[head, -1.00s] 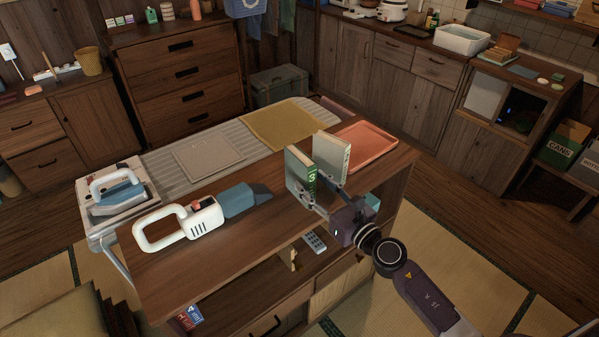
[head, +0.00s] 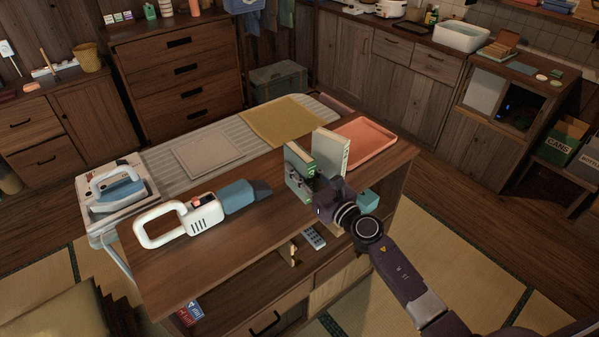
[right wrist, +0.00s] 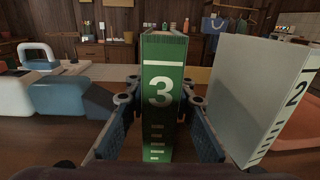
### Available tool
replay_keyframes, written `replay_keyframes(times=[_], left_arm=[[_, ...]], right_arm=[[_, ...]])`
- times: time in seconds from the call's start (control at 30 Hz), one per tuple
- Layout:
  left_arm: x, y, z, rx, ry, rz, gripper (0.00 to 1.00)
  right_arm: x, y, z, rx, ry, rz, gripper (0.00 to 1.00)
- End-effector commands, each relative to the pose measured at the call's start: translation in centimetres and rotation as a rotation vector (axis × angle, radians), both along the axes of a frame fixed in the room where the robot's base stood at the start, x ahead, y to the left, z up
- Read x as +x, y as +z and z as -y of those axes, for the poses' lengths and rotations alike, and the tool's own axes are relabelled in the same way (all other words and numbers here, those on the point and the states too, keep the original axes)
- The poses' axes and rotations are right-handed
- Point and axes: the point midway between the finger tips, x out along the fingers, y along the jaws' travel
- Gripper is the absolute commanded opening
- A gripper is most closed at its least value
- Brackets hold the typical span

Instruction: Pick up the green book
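The green book (head: 297,159) stands upright on the wooden cabinet top, its spine with a white 3 (right wrist: 162,95) facing my right wrist camera. My right gripper (head: 310,180) is at the spine end, low on the book. In the right wrist view its two fingers are apart, one on each side of the book, with narrow gaps visible. A pale grey-white book marked 2 (right wrist: 262,95) stands just right of the right finger; it also shows in the head view (head: 330,154). My arm and gripper hide the lower part of the books in the head view. My left gripper is out of view.
An orange tray (head: 368,140) lies behind the books. A white and blue handheld vacuum (head: 205,212) lies to the left, an iron (head: 118,185) beyond it. A teal box (head: 369,196) is right of my gripper. The wood between vacuum and books is clear.

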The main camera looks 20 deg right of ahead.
Motion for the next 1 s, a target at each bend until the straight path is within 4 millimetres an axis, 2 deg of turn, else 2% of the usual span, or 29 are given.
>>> replay_keyframes(times=[0.03, 0.17, 0.63, 0.83, 1.0], left_arm=[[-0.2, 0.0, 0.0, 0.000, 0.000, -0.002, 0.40], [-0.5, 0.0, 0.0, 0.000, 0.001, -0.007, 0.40], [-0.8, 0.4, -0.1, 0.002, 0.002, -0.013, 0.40], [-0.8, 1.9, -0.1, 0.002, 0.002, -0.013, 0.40], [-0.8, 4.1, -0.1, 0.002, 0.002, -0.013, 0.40]], right_arm=[[0.0, 0.0, 0.0, 0.000, 0.000, 0.000, 0.14], [0.0, 0.0, 0.0, 0.000, 0.000, 0.000, 0.00], [0.0, 0.6, 0.0, 0.000, 0.000, 0.002, 0.00], [0.0, 2.3, 0.0, -0.001, -0.001, 0.003, 0.00], [0.0, 4.7, 0.0, -0.002, 0.000, 0.003, 0.00]])
